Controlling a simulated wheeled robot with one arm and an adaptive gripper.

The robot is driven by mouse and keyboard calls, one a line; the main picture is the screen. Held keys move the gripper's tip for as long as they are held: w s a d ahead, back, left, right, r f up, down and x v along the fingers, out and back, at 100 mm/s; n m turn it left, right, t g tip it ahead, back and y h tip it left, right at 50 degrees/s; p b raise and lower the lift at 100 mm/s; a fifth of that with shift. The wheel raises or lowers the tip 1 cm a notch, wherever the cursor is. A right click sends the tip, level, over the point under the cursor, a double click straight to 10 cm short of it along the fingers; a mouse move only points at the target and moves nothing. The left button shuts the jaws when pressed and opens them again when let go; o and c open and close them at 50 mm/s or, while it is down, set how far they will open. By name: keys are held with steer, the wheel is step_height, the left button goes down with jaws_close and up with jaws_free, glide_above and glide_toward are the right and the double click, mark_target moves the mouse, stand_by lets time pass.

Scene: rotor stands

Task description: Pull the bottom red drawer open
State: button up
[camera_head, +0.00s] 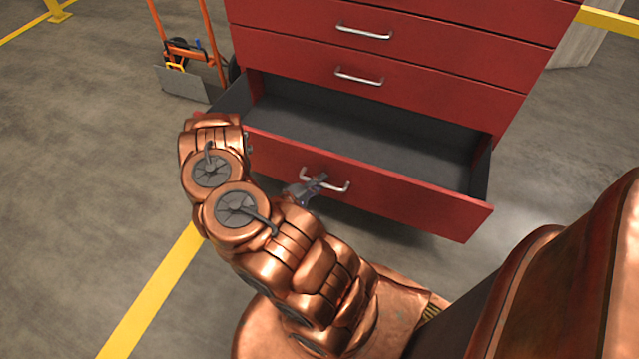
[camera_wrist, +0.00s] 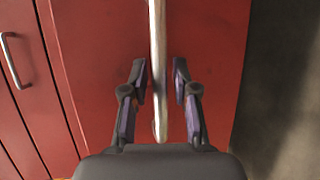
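The bottom red drawer (camera_head: 400,198) stands pulled well out of the red cabinet (camera_head: 440,50), and its dark grey inside is empty where I can see it. Its silver bar handle (camera_head: 340,187) is on the front panel. My gripper (camera_head: 318,180) is at the left part of this handle. In the wrist view the handle (camera_wrist: 158,50) runs between the two fingers of my gripper (camera_wrist: 160,80). The fingers are apart, with a narrow gap showing on each side of the bar. My arm hides the drawer's left front corner in the head view.
The drawers above are shut, with silver handles (camera_head: 358,77). An orange hand truck (camera_head: 190,60) stands left of the cabinet. A yellow floor line (camera_head: 150,300) runs at lower left. The concrete floor (camera_head: 80,150) on the left is clear.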

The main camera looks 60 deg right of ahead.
steer(key=shift+o, duration=0.4)
steer(key=shift+a, duration=0.1)
steer(key=v, duration=1.1)
steer(key=shift+a, duration=0.4)
steer(key=shift+w+r, duration=0.1)
